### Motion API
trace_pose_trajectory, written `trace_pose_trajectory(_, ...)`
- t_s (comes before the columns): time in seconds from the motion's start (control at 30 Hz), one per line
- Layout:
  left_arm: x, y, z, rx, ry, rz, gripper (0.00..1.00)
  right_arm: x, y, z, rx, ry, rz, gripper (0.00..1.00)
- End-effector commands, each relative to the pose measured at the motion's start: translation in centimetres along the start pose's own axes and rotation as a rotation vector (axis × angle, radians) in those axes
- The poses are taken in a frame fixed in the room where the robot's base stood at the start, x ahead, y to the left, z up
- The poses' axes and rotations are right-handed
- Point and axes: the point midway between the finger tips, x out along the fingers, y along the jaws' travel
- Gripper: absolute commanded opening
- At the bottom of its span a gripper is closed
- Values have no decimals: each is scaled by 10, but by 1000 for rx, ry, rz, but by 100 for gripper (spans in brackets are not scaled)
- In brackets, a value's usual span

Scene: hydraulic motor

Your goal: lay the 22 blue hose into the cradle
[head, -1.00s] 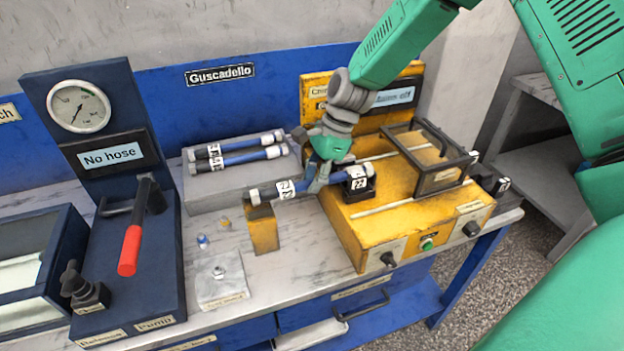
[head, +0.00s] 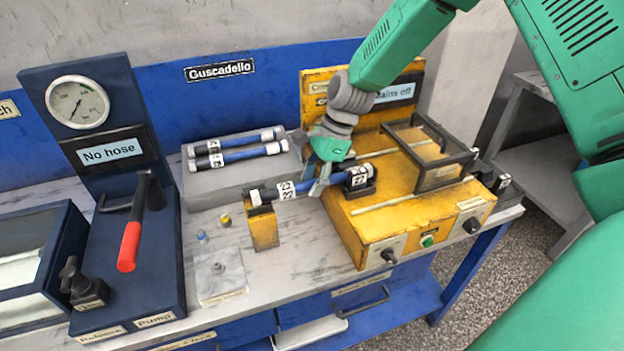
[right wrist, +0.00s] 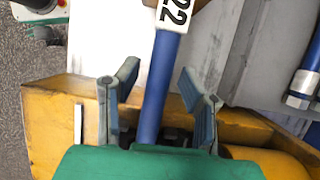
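The 22 blue hose (head: 317,185) has a white label near each end and lies nearly level. Its left end is at the top of a small yellow post (head: 264,231). Its right end is at a black holder (head: 362,188) on the yellow machine; these look like the cradle supports. My right gripper (head: 319,184) is over the middle of the hose. In the right wrist view its fingers (right wrist: 160,105) stand apart on either side of the blue hose (right wrist: 161,72), with gaps on both sides. My left gripper is out of view.
Two similar hoses (head: 238,156) lie on a grey block (head: 200,192) behind. The yellow crimping machine (head: 400,220) with a black-framed guard (head: 440,165) is at right. The pump stand (head: 120,280) with a red-handled lever (head: 130,246) is at left. Small fittings (head: 226,220) lie on the bench.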

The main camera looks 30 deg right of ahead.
Motion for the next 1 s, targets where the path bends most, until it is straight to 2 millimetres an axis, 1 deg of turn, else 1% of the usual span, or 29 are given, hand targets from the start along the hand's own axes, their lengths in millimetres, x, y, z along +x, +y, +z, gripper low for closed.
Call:
trace_pose_trajectory(0.3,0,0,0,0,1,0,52,0,0,0,0,1,1,44)
trace_pose_trajectory(0.43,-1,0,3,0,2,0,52,-9,0,0,0,0,-1,44)
trace_pose_trajectory(0.57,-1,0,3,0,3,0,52,-32,-1,0,-1,0,-4,44)
trace_pose_trajectory(0.8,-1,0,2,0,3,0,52,-84,-2,0,-1,0,-3,44)
trace_pose_trajectory(0.9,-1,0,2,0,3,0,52,-100,-2,-1,-1,0,-2,44)
trace_pose_trajectory(1.0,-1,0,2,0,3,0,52,-111,-2,-1,-1,0,0,44)
